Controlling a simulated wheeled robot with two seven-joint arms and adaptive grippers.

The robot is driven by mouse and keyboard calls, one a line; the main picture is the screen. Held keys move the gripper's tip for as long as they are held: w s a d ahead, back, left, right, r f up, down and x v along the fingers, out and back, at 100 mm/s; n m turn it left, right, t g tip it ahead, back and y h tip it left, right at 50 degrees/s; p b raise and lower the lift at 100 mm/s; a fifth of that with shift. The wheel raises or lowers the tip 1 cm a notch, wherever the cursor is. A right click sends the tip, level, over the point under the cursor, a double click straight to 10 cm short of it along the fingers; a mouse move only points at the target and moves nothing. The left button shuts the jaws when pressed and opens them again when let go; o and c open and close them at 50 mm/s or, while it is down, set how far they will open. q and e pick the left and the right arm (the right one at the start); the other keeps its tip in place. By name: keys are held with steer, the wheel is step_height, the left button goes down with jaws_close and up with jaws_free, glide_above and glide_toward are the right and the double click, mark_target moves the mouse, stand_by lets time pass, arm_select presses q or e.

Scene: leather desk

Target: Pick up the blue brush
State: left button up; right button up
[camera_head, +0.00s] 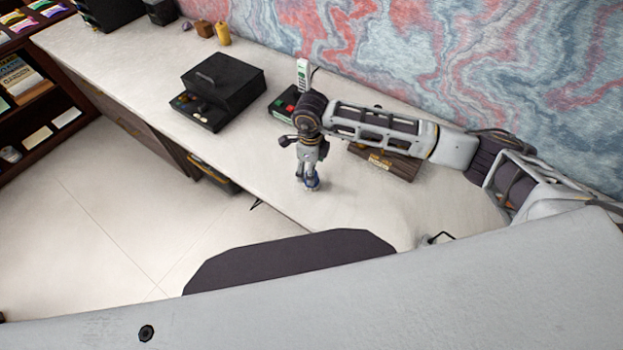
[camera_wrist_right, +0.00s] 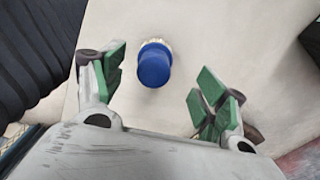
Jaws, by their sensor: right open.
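The blue brush (camera_wrist_right: 154,66) is a short blue cylinder with a pale ring, maybe bristles, at its far edge. In the right wrist view it lies between the fingertips, nearer the left finger. My right gripper (camera_wrist_right: 158,88) is open, with green pads on both sides of the brush and apart from it. In the head view my right gripper (camera_head: 308,182) points down over the white desk, and a bit of the blue brush (camera_head: 312,183) shows at its fingertips. The gripper hides most of it. My left gripper is not in view.
On the white desk (camera_head: 240,150) stand a black cash box (camera_head: 225,82), a card terminal (camera_head: 284,104) and a white handset (camera_head: 303,75). A brown box (camera_head: 390,162) lies right of the gripper, under my arm. The desk's front edge is close by.

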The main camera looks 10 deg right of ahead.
steer(key=shift+f, duration=0.7)
steer(key=shift+s+f+p, duration=0.2)
steer(key=shift+f+p, duration=0.1)
steer(key=shift+f, duration=0.65)
steer(key=shift+s+f+p, duration=0.2)
steer(key=shift+f+p, duration=0.1)
steer(key=shift+f, duration=1.35)
steer(key=c, duration=1.2)
steer(key=shift+r, duration=0.2)
